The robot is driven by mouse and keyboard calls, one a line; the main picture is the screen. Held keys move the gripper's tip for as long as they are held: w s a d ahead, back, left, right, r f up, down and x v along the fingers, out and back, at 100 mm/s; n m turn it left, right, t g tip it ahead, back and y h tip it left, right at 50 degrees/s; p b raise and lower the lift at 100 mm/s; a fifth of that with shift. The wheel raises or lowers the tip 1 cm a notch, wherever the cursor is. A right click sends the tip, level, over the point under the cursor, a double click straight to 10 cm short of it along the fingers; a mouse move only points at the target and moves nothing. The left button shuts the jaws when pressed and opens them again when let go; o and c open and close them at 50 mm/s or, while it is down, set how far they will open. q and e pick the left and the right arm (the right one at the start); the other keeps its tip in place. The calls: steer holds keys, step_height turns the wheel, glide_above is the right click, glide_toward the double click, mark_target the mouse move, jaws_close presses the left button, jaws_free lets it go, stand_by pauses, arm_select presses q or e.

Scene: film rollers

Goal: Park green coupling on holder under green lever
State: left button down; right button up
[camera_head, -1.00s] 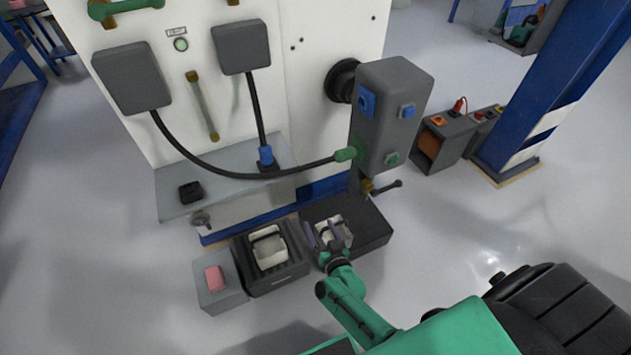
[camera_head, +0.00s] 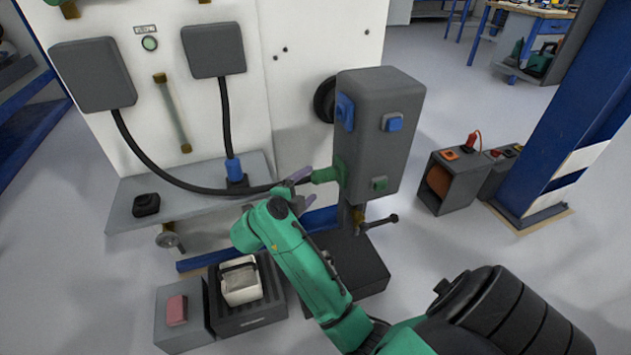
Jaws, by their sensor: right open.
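The green coupling (camera_head: 326,174) sits on the left side of the grey box (camera_head: 381,130), with a black hose running from it up to the left panel box. My right gripper (camera_head: 300,182) is open, its fingers close to the coupling and the hose end; I cannot tell whether they touch. A sliver of the green lever (camera_head: 54,2) shows at the top left edge. Below it on the grey shelf is a small black holder (camera_head: 147,204), empty. A second holder (camera_head: 238,183) carries the blue coupling (camera_head: 234,169). My left gripper is not visible.
Under the shelf are a grey bin with a pink block (camera_head: 177,310) and a black tray with a white part (camera_head: 240,281). A black platform (camera_head: 355,268) lies behind my arm. A crank handle (camera_head: 378,223) sticks out below the grey box.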

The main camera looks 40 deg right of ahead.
mark_target(313, 180)
steer(key=x, duration=0.7)
steer(key=shift+b, duration=0.4)
jaws_close()
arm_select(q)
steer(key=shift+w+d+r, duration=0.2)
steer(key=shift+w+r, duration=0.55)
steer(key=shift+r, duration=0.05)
arm_select(e)
steer(key=shift+a, duration=0.1)
steer(key=shift+a, duration=0.1)
steer(key=shift+w+a, duration=0.1)
steer(key=shift+a, duration=0.05)
arm_select(q)
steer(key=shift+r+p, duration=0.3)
steer(key=shift+p, duration=0.05)
arm_select(e)
steer(key=shift+w+a, duration=0.25)
steer(key=shift+a, duration=0.4)
steer(key=shift+w+a, duration=0.25)
steer(key=shift+a, duration=0.4)
steer(key=shift+w+a, duration=0.25)
steer(key=shift+a, duration=0.45)
